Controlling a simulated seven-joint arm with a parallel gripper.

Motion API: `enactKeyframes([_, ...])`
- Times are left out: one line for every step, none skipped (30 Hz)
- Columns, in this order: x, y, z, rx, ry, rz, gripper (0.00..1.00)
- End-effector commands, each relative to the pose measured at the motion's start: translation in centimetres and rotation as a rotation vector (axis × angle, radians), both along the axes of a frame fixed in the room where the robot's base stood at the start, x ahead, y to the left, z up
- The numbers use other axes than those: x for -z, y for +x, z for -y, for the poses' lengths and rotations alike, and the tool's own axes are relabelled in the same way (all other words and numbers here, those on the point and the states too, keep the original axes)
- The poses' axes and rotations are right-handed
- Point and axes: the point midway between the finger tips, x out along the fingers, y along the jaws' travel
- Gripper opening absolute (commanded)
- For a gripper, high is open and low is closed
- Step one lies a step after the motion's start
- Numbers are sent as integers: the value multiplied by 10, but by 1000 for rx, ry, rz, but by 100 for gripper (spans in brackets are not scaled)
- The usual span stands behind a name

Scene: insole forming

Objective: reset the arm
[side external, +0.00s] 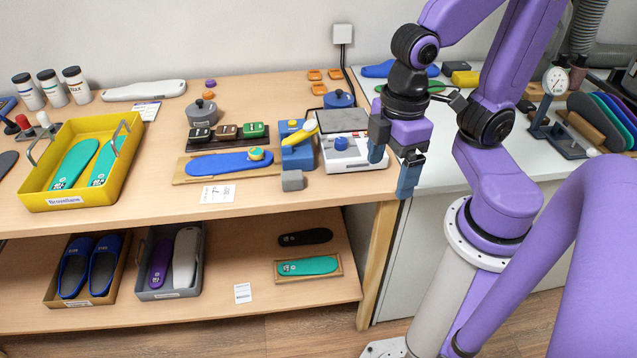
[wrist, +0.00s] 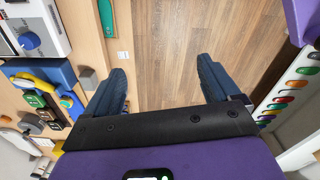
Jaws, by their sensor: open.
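My gripper (side external: 392,162) hangs from my purple arm beside the right end of the wooden bench (side external: 330,205), right of the white heating device with a blue knob (side external: 341,155). Its two blue fingers point down and are spread apart. In the wrist view my gripper (wrist: 165,85) shows the two fingers wide apart with nothing between them, above the wooden floor (wrist: 180,40). Nothing is held.
A yellow tray (side external: 75,192) with green insoles stands at the bench's left. A blue insole (side external: 222,164) lies on a board beside a blue press (side external: 297,150). A dial gauge (side external: 550,85) and colored sheets stand on the white counter (side external: 460,120). A lower shelf holds bins.

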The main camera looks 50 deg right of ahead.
Motion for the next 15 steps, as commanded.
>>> enactKeyframes([1,-8,4,-27,2,1,89])
enactKeyframes([1,-12,6,-40,2,1,89])
enactKeyframes([2,-15,9,-53,2,2,89])
enactKeyframes([2,-18,10,-61,1,2,89])
enactKeyframes([3,-19,11,-67,1,2,89])
enactKeyframes([3,-21,12,-74,2,1,89])
enactKeyframes([3,-21,12,-76,2,1,89])
enactKeyframes([3,-22,12,-78,2,1,89])
enactKeyframes([3,-22,12,-78,2,1,89])
enactKeyframes([3,-22,12,-78,1,1,89])
enactKeyframes([3,-22,12,-78,1,1,89])
enactKeyframes([3,-21,12,-77,1,1,89])
enactKeyframes([3,-21,12,-77,1,1,89])
enactKeyframes([3,-21,12,-77,1,1,89])
enactKeyframes([3,-21,12,-77,1,1,89])
